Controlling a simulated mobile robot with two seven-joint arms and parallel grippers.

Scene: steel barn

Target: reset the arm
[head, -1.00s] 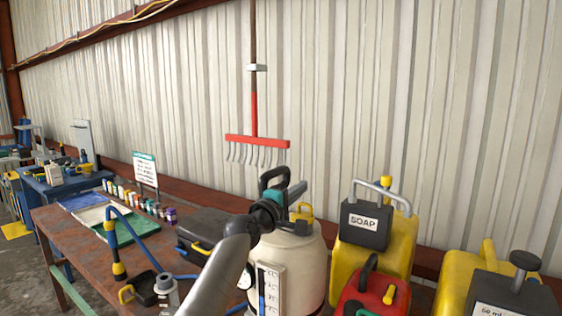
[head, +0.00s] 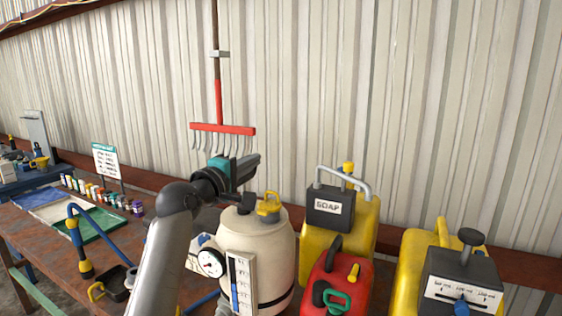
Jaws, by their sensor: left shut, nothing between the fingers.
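My left arm comes up from the bottom left of the head view, grey with a black wrist. My left gripper (head: 248,167), dark grey with a teal part, is raised above the cream tank (head: 262,236), in front of the wall. It is shut and holds nothing that I can see. In the picture it overlaps the space just below the red rake head (head: 223,129); the wrist hides part of the bench behind. My right gripper is not in view.
A yellow soap can (head: 345,240), a red can (head: 338,280) and another yellow can (head: 415,262) stand right of the tank. Left on the bench are a blue hose (head: 100,222), a green tray (head: 97,226), small bottles (head: 97,190) and a sign (head: 106,160).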

